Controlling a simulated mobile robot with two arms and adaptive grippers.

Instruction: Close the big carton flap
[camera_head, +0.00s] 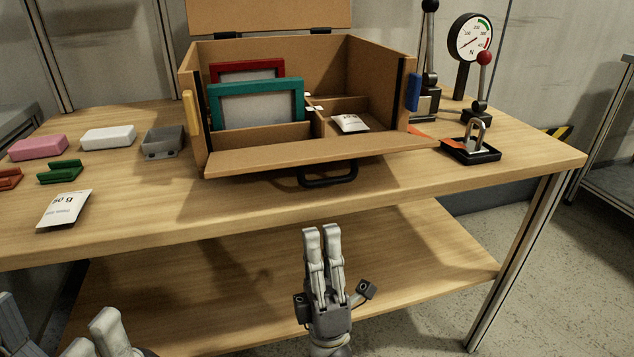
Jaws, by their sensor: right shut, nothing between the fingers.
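The brown carton (262,147) stands open on the table. Its wide front flap (320,153) is folded down outward toward me, with a black handle (328,176) below its edge. A back flap (270,14) stands upright on black hinges, its top cut off by the frame. My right gripper (321,229) is shut and empty, in front of and below the table edge, pointing up toward the handle and apart from it. My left gripper (104,330) is partly in view at the lower left corner; its jaw state is unclear.
Inside the carton are a teal frame (256,88), a red frame (283,67) and a white packet (349,122). Colored blocks, a grey block (163,142) and a sachet (64,209) lie left. A padlock (476,134) on a black tray and a gauge (472,38) stand right.

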